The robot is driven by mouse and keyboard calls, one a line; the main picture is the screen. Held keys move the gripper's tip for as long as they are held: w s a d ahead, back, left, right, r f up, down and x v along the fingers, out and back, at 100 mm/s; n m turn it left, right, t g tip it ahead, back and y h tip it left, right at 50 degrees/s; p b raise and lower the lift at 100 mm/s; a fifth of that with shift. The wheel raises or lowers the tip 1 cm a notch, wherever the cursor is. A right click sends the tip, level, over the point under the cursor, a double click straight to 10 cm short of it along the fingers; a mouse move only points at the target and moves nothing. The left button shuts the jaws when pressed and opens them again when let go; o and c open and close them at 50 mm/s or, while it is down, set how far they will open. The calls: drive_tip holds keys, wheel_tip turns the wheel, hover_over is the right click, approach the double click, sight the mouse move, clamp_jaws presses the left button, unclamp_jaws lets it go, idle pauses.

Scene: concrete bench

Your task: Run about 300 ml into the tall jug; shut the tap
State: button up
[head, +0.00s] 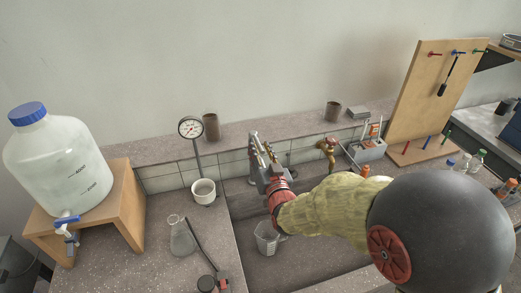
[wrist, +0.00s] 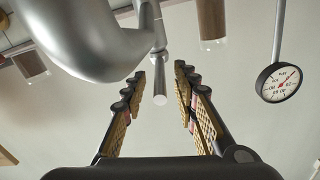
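A clear jug (head: 268,238) stands on the sink floor, below and in front of my wrist. I cannot make out its level or a stream of water. The grey metal tap (head: 253,138) is at the back of the sink, partly hidden by my gripper (head: 263,152). In the wrist view the thick curved tap (wrist: 95,40) fills the upper left. Its thin lever (wrist: 159,75) points down between the fingertips of my gripper (wrist: 161,80). The gripper is open, with a gap on each side of the lever. The jug is out of the wrist view.
A large carboy (head: 60,160) with its own blue-handled spigot stands on a wooden stand (head: 125,205) at left. A conical flask (head: 181,238) and a dial gauge (head: 191,127) are left of the sink. A brass valve (head: 327,146) is right of my gripper.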

clamp_jaws()
idle(0.9)
